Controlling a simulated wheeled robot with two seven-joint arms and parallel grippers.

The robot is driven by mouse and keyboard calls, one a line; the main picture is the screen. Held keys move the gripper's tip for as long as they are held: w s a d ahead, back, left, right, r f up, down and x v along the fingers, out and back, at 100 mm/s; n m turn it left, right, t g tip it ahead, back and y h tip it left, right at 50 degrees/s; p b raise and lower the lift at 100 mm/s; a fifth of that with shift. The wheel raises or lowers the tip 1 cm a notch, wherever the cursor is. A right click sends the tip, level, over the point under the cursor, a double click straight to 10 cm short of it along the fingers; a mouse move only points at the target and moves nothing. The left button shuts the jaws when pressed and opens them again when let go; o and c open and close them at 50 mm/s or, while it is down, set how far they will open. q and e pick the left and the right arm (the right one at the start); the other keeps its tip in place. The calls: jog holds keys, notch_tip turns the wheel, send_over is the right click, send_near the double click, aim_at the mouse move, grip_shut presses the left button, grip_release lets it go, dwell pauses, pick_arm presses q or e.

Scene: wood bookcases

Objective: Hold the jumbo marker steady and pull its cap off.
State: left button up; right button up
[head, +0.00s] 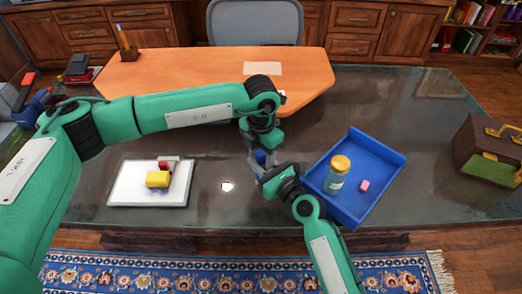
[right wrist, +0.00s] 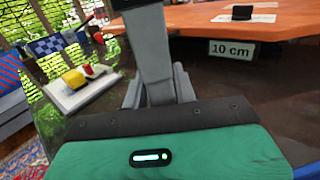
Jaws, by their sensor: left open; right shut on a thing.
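A small blue piece (head: 260,157), apparently part of the jumbo marker, shows between my two grippers in the head view. The rest of the marker is hidden by the grippers. My right gripper (head: 263,167) is shut on it, just above the table. My left gripper (head: 251,152) is open and reaches down from above, very close to the blue piece. I cannot tell whether its fingers touch it. In the right wrist view grey finger parts (right wrist: 150,60) fill the middle, and the marker cannot be made out.
A blue tray (head: 389,155) at right holds a yellow-lidded jar (head: 338,175) and a pink block (head: 365,186). A white board (head: 125,188) at left bears a yellow block (head: 157,179) and a red-and-white item (head: 168,164). A brown case (head: 487,150) stands far right.

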aim_at(261, 153)
pick_arm(q)
jog(key=c, duration=1)
jog(key=shift+c, duration=0.3)
jog(key=shift+r, duration=0.15)
jog(key=shift+r, duration=1.1)
jog(key=shift+r, duration=0.1)
jog(key=shift+r, duration=0.5)
jog(key=shift+r, duration=0.1)
jog(key=shift+r, duration=0.45)
